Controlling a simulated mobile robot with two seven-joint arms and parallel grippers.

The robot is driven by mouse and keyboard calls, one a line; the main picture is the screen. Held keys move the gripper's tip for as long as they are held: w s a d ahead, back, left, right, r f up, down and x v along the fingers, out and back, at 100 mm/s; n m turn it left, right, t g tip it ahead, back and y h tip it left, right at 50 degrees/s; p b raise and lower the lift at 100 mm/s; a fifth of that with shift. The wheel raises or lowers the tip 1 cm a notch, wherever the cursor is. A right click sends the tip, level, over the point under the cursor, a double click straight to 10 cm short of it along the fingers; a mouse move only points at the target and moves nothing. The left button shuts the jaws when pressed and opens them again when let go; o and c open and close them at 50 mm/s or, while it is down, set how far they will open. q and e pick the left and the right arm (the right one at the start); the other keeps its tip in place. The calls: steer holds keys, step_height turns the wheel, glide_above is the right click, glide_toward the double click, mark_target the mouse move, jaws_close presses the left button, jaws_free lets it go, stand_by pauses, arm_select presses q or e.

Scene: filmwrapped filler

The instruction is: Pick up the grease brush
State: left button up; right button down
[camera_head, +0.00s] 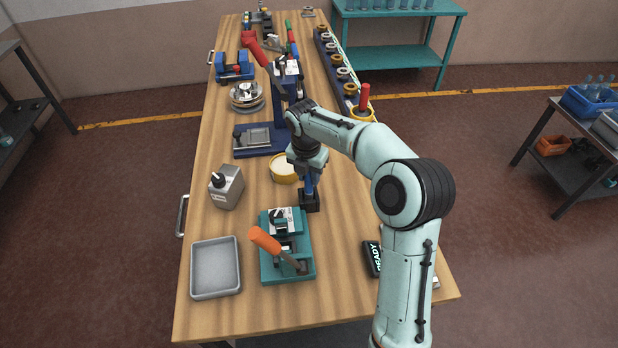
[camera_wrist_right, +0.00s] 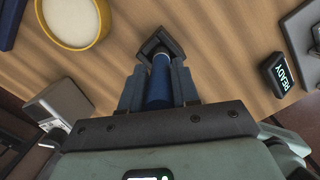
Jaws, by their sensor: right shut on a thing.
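The grease brush appears to be the piece with the round blue handle (camera_wrist_right: 160,85) in the right wrist view. My right gripper (camera_wrist_right: 158,88) has its two dark fingers on either side of this handle and is shut on it. In the head view my right gripper (camera_head: 309,182) points down over the table. Below it is a dark square holder (camera_head: 310,203), and the handle's lower end goes into or in front of it. I cannot tell whether the brush still rests in the holder. Its bristles are hidden. My left gripper is out of view.
A yellow-rimmed round tin (camera_head: 283,170) stands beside the holder. A teal fixture with an orange handle (camera_head: 264,240), a grey tray (camera_head: 215,268), a grey metal can (camera_head: 227,187) and a READY display (camera_head: 373,259) surround it. A blue press (camera_head: 287,85) stands behind.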

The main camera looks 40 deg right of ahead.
step_height(320, 180, up, 19)
steer(key=shift+f+p, duration=0.15)
steer(key=shift+p, duration=0.2)
steer(key=shift+f, duration=0.1)
stand_by(1.7)
